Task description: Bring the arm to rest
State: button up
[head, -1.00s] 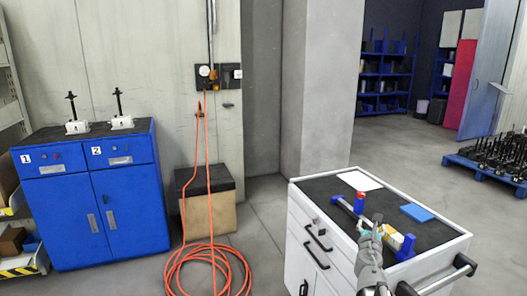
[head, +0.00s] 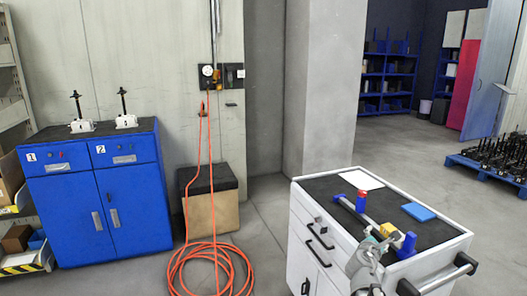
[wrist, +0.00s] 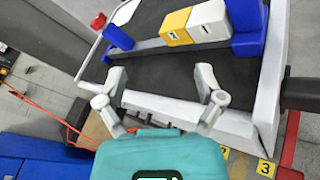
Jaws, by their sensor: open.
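My gripper (wrist: 160,78) has its two grey fingers spread wide in the wrist view, with nothing between them. Its teal body fills the bottom of that view. In the head view my gripper (head: 373,240) is small and partly hidden by my own arm, at the front edge of the white trolley (head: 300,235). On the trolley's dark top is a rail with blue end posts (head: 410,243). A yellow block (wrist: 178,27) and a white block (wrist: 208,20) sit on the rail in the wrist view, beyond the fingers and apart from them.
A white sheet (head: 362,180) and a blue pad (head: 418,212) lie on the trolley top. A blue cabinet (head: 75,215) carries two screw jacks (head: 125,119) at left. An orange hose (head: 215,270) lies coiled on the floor. A blue pallet (head: 480,166) of jacks stands at right.

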jog(key=s+a+f+m+g+y, duration=0.3)
jog(key=s+a+f+m+g, duration=0.4)
jog(key=f+m, duration=0.55)
jog(key=s+a+f+m+g+y, duration=0.3)
jog(key=s+a+m+g+y, duration=0.35)
jog(key=s+a+m, duration=0.5)
notch_tip(320, 180, up, 12)
jog(key=w+a+n+p, duration=0.1)
jog(key=n+p, duration=0.1)
jog(key=p, duration=1)
jog(key=shift+w+a, duration=0.2)
jog(key=shift+w, duration=0.15)
